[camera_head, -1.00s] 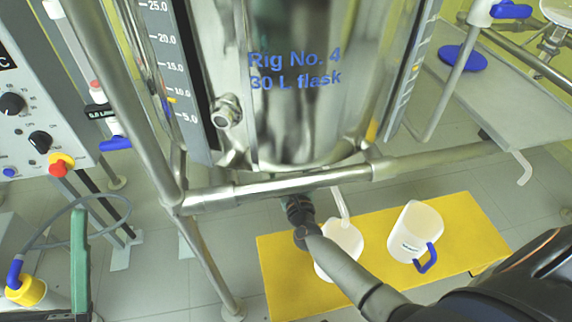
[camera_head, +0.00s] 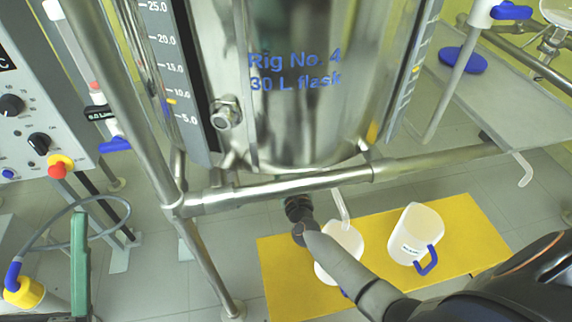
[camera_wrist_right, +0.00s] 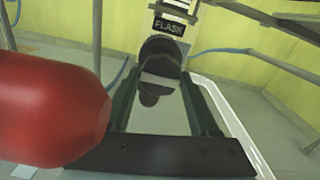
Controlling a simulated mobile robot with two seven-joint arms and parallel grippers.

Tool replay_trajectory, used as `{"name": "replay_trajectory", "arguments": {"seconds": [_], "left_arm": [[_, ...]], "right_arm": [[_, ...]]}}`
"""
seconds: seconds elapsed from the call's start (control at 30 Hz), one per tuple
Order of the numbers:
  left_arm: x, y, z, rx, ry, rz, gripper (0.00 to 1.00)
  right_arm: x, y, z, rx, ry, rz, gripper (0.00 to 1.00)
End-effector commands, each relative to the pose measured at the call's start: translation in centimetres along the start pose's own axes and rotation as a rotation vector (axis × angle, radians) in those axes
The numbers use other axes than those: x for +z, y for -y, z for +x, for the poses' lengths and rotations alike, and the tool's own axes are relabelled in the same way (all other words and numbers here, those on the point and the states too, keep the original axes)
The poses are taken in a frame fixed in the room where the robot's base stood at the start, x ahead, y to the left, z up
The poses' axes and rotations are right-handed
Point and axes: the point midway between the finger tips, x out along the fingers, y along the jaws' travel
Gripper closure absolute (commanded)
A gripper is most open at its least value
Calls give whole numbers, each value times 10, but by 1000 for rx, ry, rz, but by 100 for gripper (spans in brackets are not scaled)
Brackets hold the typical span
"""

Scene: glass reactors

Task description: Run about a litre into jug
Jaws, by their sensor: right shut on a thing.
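A white jug (camera_head: 347,238) stands on the yellow board, below a pale outlet tube (camera_head: 341,205). My right forearm covers much of it, and a bit of blue shows at its lower edge. My right arm reaches under the steel flask marked "Rig No. 4 30 L flask" (camera_head: 295,100); its fingertips are hidden in the head view. In the right wrist view my right gripper (camera_wrist_right: 163,100) has its dark green fingers on either side of a dark rounded part (camera_wrist_right: 160,62) below a "FLASK" label (camera_wrist_right: 169,25), and is shut on it. I see no liquid running.
A second white jug with a blue handle (camera_head: 415,230) stands on the yellow board (camera_head: 470,235). A steel frame bar (camera_head: 280,186) crosses above my right wrist. A large red cylinder (camera_wrist_right: 45,110) fills the left of the wrist view. A control panel (camera_head: 30,110) is at left.

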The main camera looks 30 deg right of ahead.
Motion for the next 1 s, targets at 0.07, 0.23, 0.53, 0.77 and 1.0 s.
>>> {"name": "replay_trajectory", "arguments": {"seconds": [0.07, 0.23, 0.53, 0.77, 1.0], "left_arm": [[0, 0, 0, 0, 0, 0, 5], [0, 0, 0, 0, -1, 0, 5], [0, 0, 0, 1, -1, 1, 5], [0, 0, 0, 1, -1, 1, 5], [-1, 0, 1, 1, -1, 2, 5]], "right_arm": [[0, 0, 0, -1, 0, 0, 74], [0, 0, 0, -1, 0, 0, 93], [0, 1, 0, -2, -1, -39, 94], [0, 1, 0, -2, -2, -168, 94], [0, 2, 0, -2, -2, -351, 94]]}}
